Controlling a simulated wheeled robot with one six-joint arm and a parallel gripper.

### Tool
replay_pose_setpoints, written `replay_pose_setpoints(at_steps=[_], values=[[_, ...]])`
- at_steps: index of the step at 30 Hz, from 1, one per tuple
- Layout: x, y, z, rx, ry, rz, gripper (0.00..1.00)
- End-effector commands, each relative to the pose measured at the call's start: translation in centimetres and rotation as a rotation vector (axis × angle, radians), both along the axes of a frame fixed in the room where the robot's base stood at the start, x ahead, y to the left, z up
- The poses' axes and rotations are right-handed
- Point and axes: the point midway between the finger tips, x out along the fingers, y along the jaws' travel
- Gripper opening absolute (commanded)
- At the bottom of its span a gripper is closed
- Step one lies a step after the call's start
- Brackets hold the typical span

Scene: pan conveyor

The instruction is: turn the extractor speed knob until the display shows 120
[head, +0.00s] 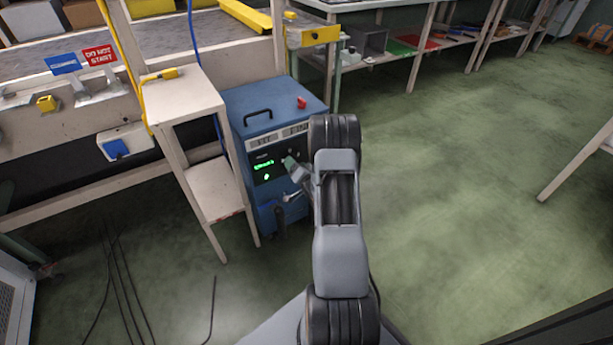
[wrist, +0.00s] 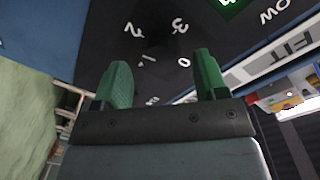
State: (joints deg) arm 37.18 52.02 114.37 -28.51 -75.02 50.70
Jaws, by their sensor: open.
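The blue extractor unit (head: 262,100) stands on the floor, with a dark front panel and a lit green display (head: 264,163). The display's digits are too small to read. In the wrist view only a corner of the green-edged display (wrist: 232,4) shows at the top. White dial numerals (wrist: 180,26) stand on the dark panel (wrist: 100,40) beyond my fingers. The knob itself cannot be made out against the panel. My gripper (wrist: 163,80) is open, its two green fingers apart and pointing at the panel, with nothing visibly held. In the head view my gripper (head: 291,164) is close to the unit's front.
A pale stand (head: 185,95) is close on the unit's left. A conveyor frame (head: 60,125) with signs is behind it. Cables (head: 125,285) lie on the floor at lower left. The green floor (head: 450,180) on the right is clear.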

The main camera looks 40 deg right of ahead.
Motion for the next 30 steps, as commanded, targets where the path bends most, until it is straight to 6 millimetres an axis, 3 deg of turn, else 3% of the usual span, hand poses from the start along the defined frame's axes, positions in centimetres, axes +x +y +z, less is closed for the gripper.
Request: replay_pose_setpoints(at_steps=[9, 15, 21, 30], values=[[-6.5, 1.0, 0.6, 0.002, 0.001, -0.004, 0.66], [-9.8, 1.6, 0.7, 0.002, 0.001, -0.004, 0.66], [-11.5, 1.9, 0.7, 0.0, 0.001, -0.002, 0.66], [-12.0, 2.0, 0.7, 0.0, -0.001, -0.002, 0.66]])
